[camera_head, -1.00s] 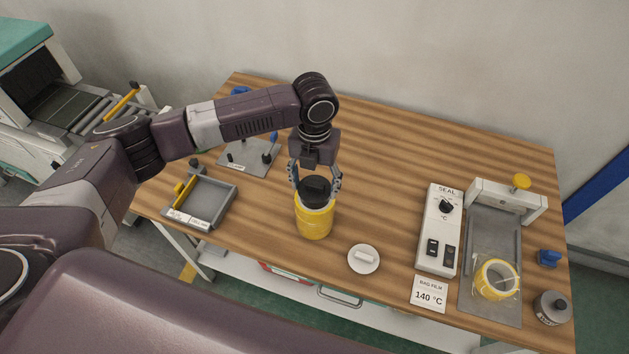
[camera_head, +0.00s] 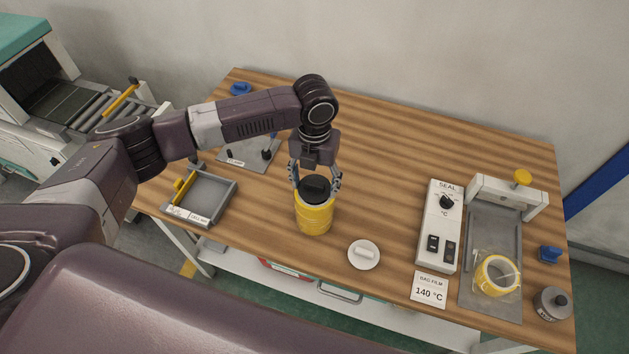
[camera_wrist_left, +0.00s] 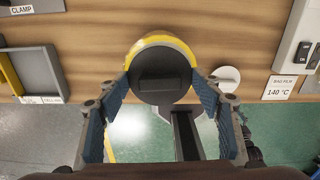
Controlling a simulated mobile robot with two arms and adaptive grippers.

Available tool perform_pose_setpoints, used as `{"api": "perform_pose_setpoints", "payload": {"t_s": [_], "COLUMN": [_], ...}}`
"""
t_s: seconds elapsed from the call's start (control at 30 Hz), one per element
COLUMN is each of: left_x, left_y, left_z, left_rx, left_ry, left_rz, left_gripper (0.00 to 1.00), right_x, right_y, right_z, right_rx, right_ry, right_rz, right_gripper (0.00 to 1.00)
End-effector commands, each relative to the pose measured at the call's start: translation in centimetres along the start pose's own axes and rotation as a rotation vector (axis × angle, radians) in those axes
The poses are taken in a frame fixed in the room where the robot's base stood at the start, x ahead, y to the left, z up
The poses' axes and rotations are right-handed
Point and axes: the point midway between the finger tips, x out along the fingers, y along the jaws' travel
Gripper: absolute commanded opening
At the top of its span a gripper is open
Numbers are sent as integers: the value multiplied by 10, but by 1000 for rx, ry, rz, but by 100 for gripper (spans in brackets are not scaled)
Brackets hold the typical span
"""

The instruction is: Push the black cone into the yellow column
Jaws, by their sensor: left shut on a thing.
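The yellow column (camera_head: 314,218) stands upright on the wooden table, left of its middle. The black cone (camera_head: 315,188) sits at the column's top, with its upper part showing above the yellow rim. In the left wrist view the cone's dark round top (camera_wrist_left: 160,78) shows with the yellow rim (camera_wrist_left: 163,41) behind it. My left gripper (camera_head: 316,184) points down from above, its fingers on either side of the cone, shut on it. How deep the cone sits inside the column is hidden. My right gripper is not in view.
A white disc (camera_head: 364,255) lies right of the column. A grey tray (camera_head: 212,198) and a clamp plate (camera_head: 252,154) are to the left. The sealer box (camera_head: 438,226) and a bagged yellow roll (camera_head: 496,276) are at the right. The table's back middle is clear.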

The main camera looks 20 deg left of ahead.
Motion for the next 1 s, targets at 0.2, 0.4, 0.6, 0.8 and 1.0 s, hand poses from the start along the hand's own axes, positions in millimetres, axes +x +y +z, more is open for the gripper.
{"api": "perform_pose_setpoints", "payload": {"t_s": [0.2, 0.4, 0.6, 0.8, 1.0], "left_x": [0, 3, 8, 8, 8], "left_y": [0, 0, 0, 0, 0], "left_z": [0, 0, -1, 0, 0], "left_rx": [0, 0, 0, 0, 0], "left_ry": [0, 1, 1, 1, 0], "left_rz": [0, 0, -1, 0, 0], "left_gripper": [41, 41, 41, 41, 78], "right_x": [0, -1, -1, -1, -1], "right_y": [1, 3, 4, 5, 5], "right_z": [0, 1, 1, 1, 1], "right_rx": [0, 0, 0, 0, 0], "right_ry": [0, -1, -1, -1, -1], "right_rz": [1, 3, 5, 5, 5], "right_gripper": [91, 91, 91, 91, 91]}}
